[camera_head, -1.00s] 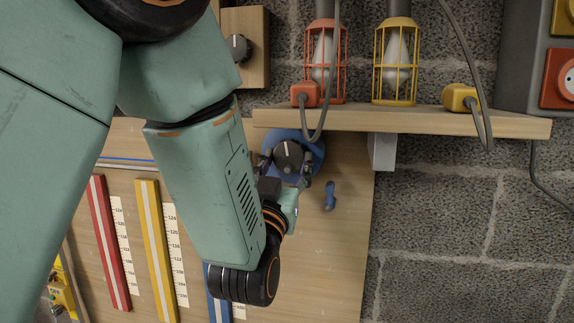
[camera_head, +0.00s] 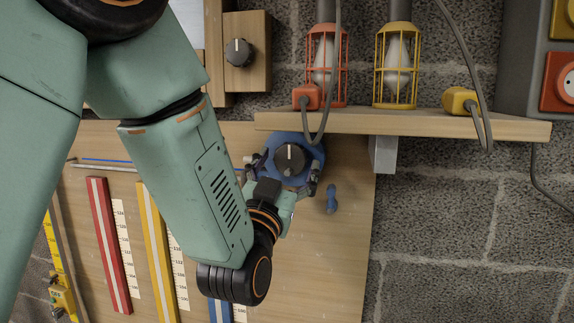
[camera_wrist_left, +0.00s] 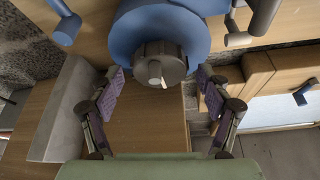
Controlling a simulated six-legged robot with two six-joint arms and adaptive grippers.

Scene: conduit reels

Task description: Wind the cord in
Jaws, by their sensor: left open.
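A blue reel (camera_head: 313,150) with a dark round knob (camera_head: 290,157) sits on the wooden board under the shelf. A pale mark shows on the knob. My left gripper (camera_head: 286,174) is open, its fingers on either side of the knob. In the left wrist view, the knob (camera_wrist_left: 160,65) and blue reel (camera_wrist_left: 190,24) lie just ahead of the open fingers (camera_wrist_left: 160,82), and a gap shows on both sides. A small blue handle-like piece (camera_head: 331,198) is at the reel's lower right. I cannot clearly make out the cord. My right gripper is not in view.
A wooden shelf (camera_head: 420,123) juts out just above the reel, bearing an orange caged lamp (camera_head: 327,65) and a yellow one (camera_head: 398,65). Grey cables hang in front. Red (camera_head: 110,245) and yellow (camera_head: 157,250) strips with scales are on the board, left.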

